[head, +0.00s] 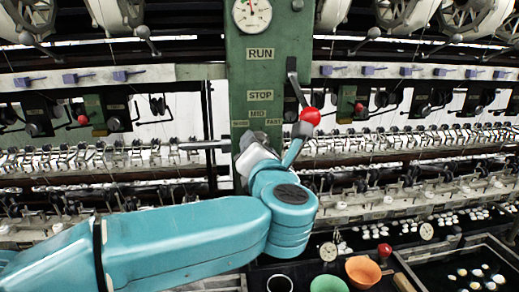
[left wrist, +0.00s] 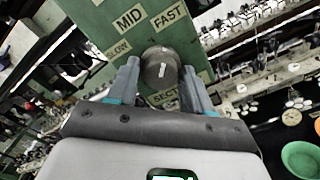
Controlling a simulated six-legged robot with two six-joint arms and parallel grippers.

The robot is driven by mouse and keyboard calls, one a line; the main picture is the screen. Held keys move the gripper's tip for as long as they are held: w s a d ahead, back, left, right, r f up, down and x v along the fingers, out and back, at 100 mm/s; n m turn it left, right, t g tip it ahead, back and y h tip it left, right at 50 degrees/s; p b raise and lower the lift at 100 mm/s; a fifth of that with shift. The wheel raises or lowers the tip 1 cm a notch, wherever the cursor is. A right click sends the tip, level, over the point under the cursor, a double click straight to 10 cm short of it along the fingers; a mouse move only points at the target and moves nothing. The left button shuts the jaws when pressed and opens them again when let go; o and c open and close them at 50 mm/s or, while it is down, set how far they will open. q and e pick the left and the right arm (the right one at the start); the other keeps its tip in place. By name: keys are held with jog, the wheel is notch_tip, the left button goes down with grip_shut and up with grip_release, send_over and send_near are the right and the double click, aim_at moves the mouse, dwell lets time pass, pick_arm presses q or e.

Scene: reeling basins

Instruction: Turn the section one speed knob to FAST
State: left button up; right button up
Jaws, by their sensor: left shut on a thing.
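The speed knob (left wrist: 160,68) is a dark grey round knob on the green panel (head: 262,80). My left gripper (left wrist: 158,82) is shut on it, one finger on each side, as the left wrist view shows. A short white mark shows on the knob's face. The labels SLOW (left wrist: 118,48), MID (left wrist: 130,18) and FAST (left wrist: 168,17) stand around the knob; I cannot tell for sure which one the mark faces. In the head view my wrist hides the knob and fingertips below the labels. The right gripper is not in view.
A lever with a red ball (head: 310,115) hangs close to the right of my wrist, by the STOP label (head: 260,95). A dial gauge (head: 252,14) is above. A green bowl (head: 328,284) and an orange bowl (head: 363,271) stand below right. Reeling rows flank the panel.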

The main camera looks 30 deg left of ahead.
pick_arm(q)
jog(key=shift+m, duration=0.4)
jog(key=o, duration=0.8)
jog(key=shift+o, duration=0.2)
jog(key=shift+f, duration=0.1)
